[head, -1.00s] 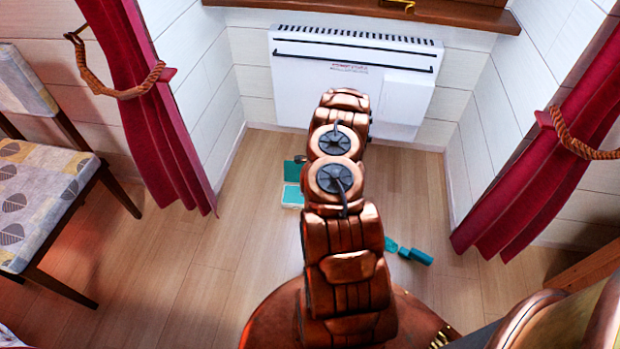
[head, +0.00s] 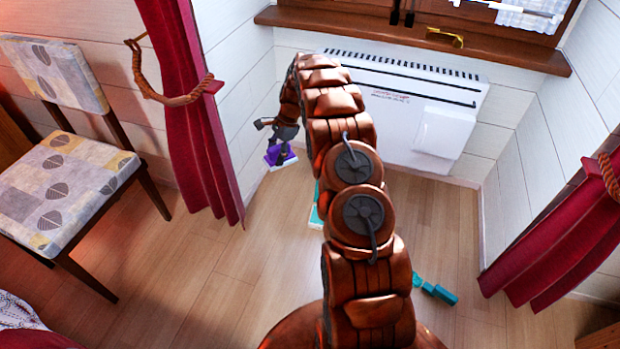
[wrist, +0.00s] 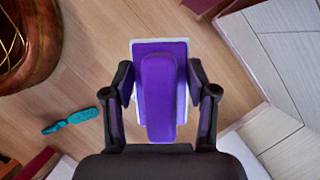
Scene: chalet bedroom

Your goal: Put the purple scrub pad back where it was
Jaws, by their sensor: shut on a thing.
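The purple scrub pad (wrist: 160,95) is a flat pad with a pale edge and a raised purple grip along its middle. My gripper (wrist: 162,98) is shut on that grip, with one finger on each side in the wrist view. In the head view the pad (head: 281,157) hangs below my gripper (head: 283,145), above the floor near the left wall and the left curtain. Where the pad was before cannot be told from these frames.
A teal and white item (head: 316,212) lies on the floor, partly hidden behind my arm. A teal brush-like object (head: 437,291) lies to the right. A white heater (head: 400,110) is on the back wall. A patterned chair (head: 70,180) stands left. Red curtains (head: 205,130) hang on both sides.

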